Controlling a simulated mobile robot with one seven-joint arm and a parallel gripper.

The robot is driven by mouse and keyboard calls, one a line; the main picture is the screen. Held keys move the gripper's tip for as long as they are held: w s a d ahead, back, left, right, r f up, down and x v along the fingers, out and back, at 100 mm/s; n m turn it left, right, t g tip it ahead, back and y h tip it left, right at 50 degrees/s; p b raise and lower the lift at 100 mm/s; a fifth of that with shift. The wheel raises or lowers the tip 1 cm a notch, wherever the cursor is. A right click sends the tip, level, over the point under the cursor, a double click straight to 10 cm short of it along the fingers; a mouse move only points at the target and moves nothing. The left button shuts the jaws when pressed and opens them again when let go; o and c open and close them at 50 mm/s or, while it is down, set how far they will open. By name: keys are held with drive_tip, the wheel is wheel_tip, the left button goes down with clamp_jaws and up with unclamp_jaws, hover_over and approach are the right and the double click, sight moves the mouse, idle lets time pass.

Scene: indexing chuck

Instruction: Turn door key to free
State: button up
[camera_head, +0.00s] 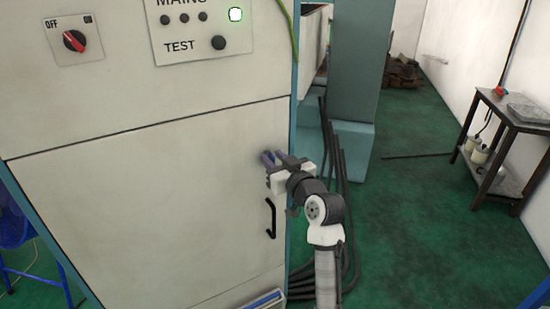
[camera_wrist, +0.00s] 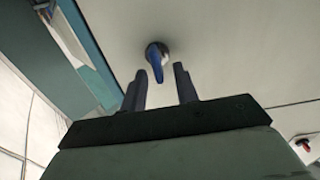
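The door key (camera_wrist: 155,56) shows in the wrist view as a blue lever on a round grey base, set on the pale cabinet door (camera_head: 140,210). My gripper (camera_wrist: 160,76) is open. Its two dark fingers stand apart, one on each side of the key's lever as seen in this view. I see no contact, and I cannot tell how deep the fingers reach. In the head view my gripper (camera_head: 274,158) is at the door's right edge, above the black door handle (camera_head: 271,218), and the key cannot be made out there.
Above the door are a red OFF/ON switch (camera_head: 74,41) and a panel (camera_head: 200,25) with a lit green lamp. Black cables (camera_head: 338,165) hang right of the cabinet. A dark table (camera_head: 510,120) stands at far right. The green floor (camera_head: 420,230) between is mostly clear.

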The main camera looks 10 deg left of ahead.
clamp_jaws()
drive_tip(key=shift+m, duration=0.3)
drive_tip(key=m+p, duration=0.1)
drive_tip(key=m, duration=0.1)
drive_tip(key=m+p, duration=0.3)
drive_tip(key=m, duration=0.2)
drive_tip(key=shift+w+d+p, duration=0.3)
drive_tip(key=m+p, duration=0.1)
drive_tip(key=m, duration=0.1)
drive_tip(key=m+p, duration=0.2)
drive_tip(key=m, duration=0.1)
drive_tip(key=shift+w+d+f+m+p, duration=0.2)
drive_tip(key=shift+f+m+p, duration=0.1)
drive_tip(key=shift+p, duration=0.1)
drive_tip(key=m+p, duration=0.1)
drive_tip(key=m, duration=0.1)
drive_tip(key=m+p, duration=0.2)
drive_tip(key=shift+f+m, duration=0.3)
drive_tip(key=shift+f, duration=0.05)
drive_tip(key=shift+d+f, duration=0.1)
